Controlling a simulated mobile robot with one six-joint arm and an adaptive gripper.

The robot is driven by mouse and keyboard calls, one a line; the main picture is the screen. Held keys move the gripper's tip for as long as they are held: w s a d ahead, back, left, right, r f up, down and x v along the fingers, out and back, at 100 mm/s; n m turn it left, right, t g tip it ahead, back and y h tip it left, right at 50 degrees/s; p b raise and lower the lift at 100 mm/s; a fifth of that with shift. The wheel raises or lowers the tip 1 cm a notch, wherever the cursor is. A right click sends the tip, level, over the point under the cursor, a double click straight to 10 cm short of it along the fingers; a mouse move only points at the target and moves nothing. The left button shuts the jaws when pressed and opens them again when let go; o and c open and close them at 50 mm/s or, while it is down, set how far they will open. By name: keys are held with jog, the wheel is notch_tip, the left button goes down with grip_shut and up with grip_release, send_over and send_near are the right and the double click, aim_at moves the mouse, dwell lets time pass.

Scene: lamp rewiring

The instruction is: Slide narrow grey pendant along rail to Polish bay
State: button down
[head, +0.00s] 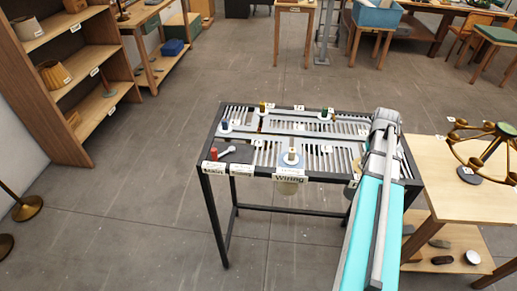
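A dark metal rail frame (222,215) with a slotted top stands in the middle of the head view. Several small pegs or stems with tags stand in its slots. One pale stem (291,157) stands at the front middle, above a label reading "Wiring". Another shade (350,188) hangs farther right, partly hidden by my arm. I cannot tell which is the narrow grey pendant, and I cannot read a Polish label. My gripper does not show; my teal and grey arm covers the frame's right end.
A wooden table with a brass multi-arm lamp (487,150) stands close on the right. A grey tool (228,151) and a red item (213,154) lie at the frame's front left. Wooden shelves (75,75) stand at the left.

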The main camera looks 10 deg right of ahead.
jog(key=shift+c, duration=1.6)
grip_release()
jog(key=shift+w, duration=0.15)
jog(key=shift+w+d, duration=0.35)
jog(key=shift+w, duration=0.5)
jog(key=w+d, duration=0.4)
jog(key=w, duration=0.8)
jog(key=w+a, duration=0.2)
jog(key=a, duration=0.6)
jog(key=w+a, duration=0.3)
jog(key=a, duration=0.6)
jog(key=w+a, duration=0.2)
jog(key=a, duration=0.7)
jog(key=shift+w, duration=0.35)
